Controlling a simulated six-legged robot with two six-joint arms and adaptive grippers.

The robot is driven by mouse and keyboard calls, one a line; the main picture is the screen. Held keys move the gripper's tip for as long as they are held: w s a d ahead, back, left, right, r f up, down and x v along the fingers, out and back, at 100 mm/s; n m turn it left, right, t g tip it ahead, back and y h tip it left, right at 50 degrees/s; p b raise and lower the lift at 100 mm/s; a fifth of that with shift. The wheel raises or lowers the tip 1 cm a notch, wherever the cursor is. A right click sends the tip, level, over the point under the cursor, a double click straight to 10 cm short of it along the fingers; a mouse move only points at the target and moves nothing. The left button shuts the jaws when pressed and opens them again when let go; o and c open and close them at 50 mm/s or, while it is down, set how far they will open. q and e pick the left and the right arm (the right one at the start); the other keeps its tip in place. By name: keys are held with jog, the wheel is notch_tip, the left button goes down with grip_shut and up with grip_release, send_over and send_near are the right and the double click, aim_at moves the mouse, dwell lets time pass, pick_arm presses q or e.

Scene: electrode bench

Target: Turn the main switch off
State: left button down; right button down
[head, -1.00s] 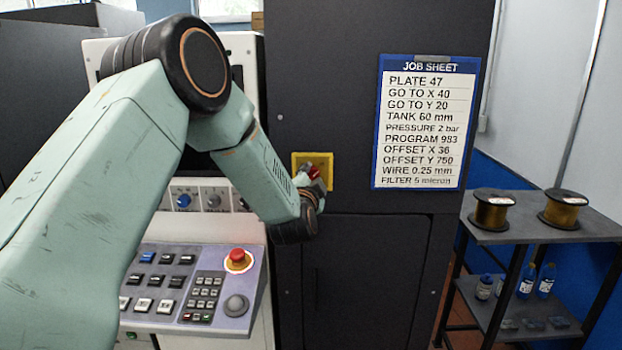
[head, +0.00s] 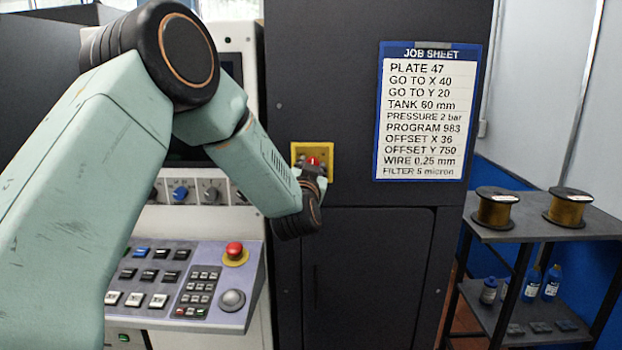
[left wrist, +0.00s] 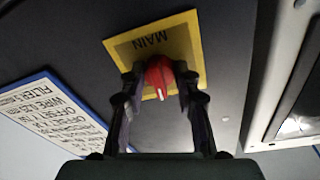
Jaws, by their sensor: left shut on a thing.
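The main switch is a red knob (left wrist: 159,76) on a yellow plate (left wrist: 188,32) marked MAIN, set on the dark cabinet front. In the head view the yellow plate (head: 329,149) shows with a bit of the red knob (head: 313,161), the rest hidden behind my gripper. My left gripper (left wrist: 158,84) has its two fingers on either side of the red knob and is shut on it. In the left wrist view a white mark on the knob points toward the gripper's palm. In the head view my left gripper (head: 312,174) is at the plate's lower edge. My right gripper is not in view.
A control panel (head: 170,326) with buttons and a red emergency stop (head: 234,251) juts out at lower left. A job sheet (head: 429,110) hangs right of the switch. A shelf (head: 520,232) with wire spools (head: 495,208) and bottles stands at right.

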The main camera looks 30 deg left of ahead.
pick_arm(q)
jog(key=shift+d+f+n+y+b, duration=0.15)
jog(key=shift+n+y+b, duration=0.1)
jog(key=shift+n+b, duration=1.35)
jog(key=shift+a+f+n+y+b, duration=0.1)
jog(key=shift+f+n+y+b, duration=0.15)
jog(key=shift+n+b, duration=1.3)
jog(key=shift+d+f+n+y+b, duration=0.1)
jog(key=shift+n+y+b, duration=0.2)
jog(key=shift+n+b, duration=1.3)
jog(key=shift+n+p, duration=0.65)
jog(key=shift+n, duration=0.3)
jog(key=c, duration=1.3)
grip_release()
jog(key=shift+r, duration=0.1)
jog(key=o, duration=0.3)
jog(key=shift+r+g, duration=0.2)
jog(key=shift+g, duration=0.1)
jog(key=shift+o, duration=0.2)
jog(key=v, duration=1.2)
jog(key=shift+f, duration=0.15)
